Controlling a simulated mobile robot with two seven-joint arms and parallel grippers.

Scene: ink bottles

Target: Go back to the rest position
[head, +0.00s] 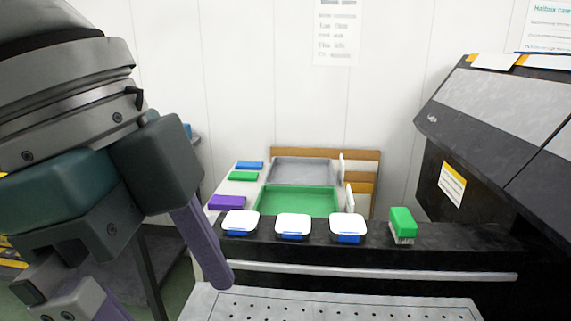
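My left gripper (168,292) is large and close at the left side of the head view. Its two purple fingers stand apart, with nothing seen between them. One fingertip ends left of the black ledge, and the other finger runs off the bottom edge. My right gripper is not in view. Three white-topped items with blue fronts, the left one (240,222), the middle one (292,227) and the right one (347,228), stand in a row on the black ledge (465,236). A green-topped block (402,224) stands right of them.
Behind the ledge are a green tray (297,202) and a grey tray (303,170). A purple block (226,202) lies left of them. A large dark machine (505,130) fills the right side. A perforated light plate (340,307) in front is clear.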

